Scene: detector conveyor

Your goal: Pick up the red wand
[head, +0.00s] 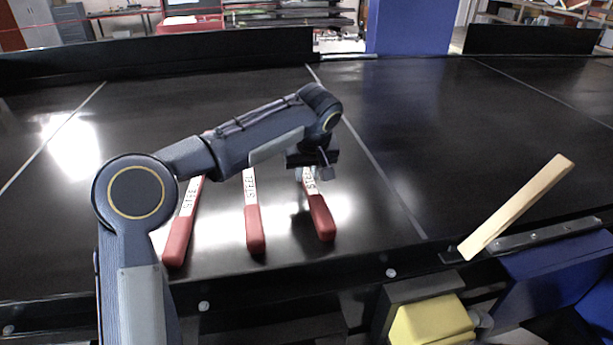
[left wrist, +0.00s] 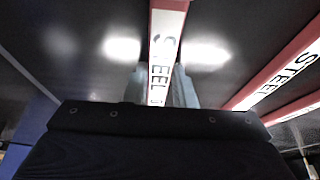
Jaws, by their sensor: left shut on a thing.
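Three red wands with white labelled bands are in the head view. The right one (head: 321,220) has my left gripper (head: 312,173) shut around its white band, with its red end pointing toward me. In the left wrist view this wand (left wrist: 163,50) runs between the two fingers, with "STEEL" on its band. I cannot tell whether it touches the belt or is slightly above it. The middle wand (head: 254,220) and the left wand (head: 184,225) lie on the black belt, their far ends hidden behind my left arm. My right gripper is out of view.
The wide black conveyor belt (head: 430,130) is clear to the right of the wands. A pale wooden bar (head: 520,205) slants up at the near right edge. A yellow block (head: 430,322) sits below the edge. A low black wall (head: 200,47) runs along the back.

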